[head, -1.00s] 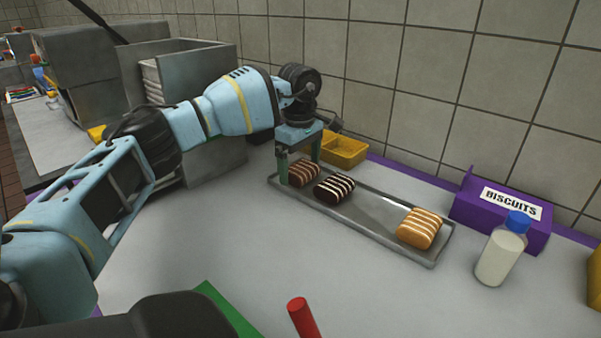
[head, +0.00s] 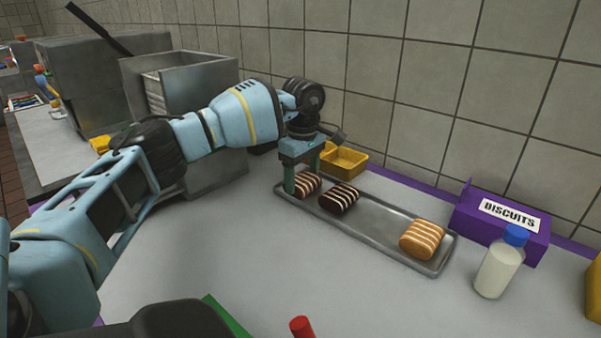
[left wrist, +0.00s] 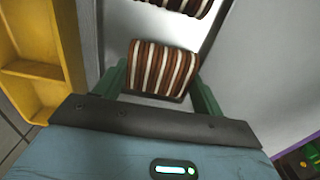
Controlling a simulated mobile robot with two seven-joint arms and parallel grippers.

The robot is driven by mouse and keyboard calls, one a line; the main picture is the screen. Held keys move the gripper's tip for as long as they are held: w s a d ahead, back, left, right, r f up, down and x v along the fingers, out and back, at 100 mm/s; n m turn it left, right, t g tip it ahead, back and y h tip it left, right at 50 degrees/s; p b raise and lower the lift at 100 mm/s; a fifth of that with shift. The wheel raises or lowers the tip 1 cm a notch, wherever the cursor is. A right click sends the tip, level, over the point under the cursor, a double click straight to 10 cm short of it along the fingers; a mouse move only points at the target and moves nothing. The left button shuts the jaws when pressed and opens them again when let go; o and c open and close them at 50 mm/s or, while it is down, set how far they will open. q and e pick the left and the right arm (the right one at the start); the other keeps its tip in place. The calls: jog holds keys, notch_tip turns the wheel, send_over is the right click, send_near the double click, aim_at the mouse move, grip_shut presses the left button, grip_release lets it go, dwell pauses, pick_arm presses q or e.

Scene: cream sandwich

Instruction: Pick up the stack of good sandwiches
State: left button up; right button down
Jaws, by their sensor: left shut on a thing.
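A brown sandwich with white stripes (head: 308,184) sits at the left end of a metal tray (head: 375,228). My left gripper (head: 305,180) is over that end, with its green fingers on either side of this sandwich, shut on it. The same brown sandwich (left wrist: 163,68) shows between the fingers (left wrist: 163,85) in the left wrist view. A darker striped sandwich (head: 338,198) lies just to its right on the tray. A golden striped sandwich (head: 421,239) lies near the tray's right end. My right gripper is not in view.
A purple biscuits box (head: 500,224) and a milk bottle with a blue cap (head: 500,262) stand right of the tray. A yellow bin (head: 346,162) is behind the gripper by the tiled wall.

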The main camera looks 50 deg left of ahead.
pick_arm(q)
notch_tip(320, 180, up, 3)
jog(key=p, duration=0.2)
jog(key=shift+a+p, duration=0.1)
jog(key=shift+p, duration=0.25)
jog(key=s+p, duration=0.1)
jog(key=s, duration=0.3)
jog(key=s+d+p, duration=0.1)
jog(key=s+p, duration=0.1)
jog(key=s, duration=0.3)
jog(key=s+r+p, duration=0.1)
jog(key=s+p, duration=0.1)
jog(key=s, duration=0.3)
jog(key=shift+s+d, duration=0.1)
jog(key=shift+d, duration=0.2)
jog(key=shift+s+d+p, duration=0.15)
jog(key=shift+s+p, duration=0.3)
jog(key=shift+s, duration=0.4)
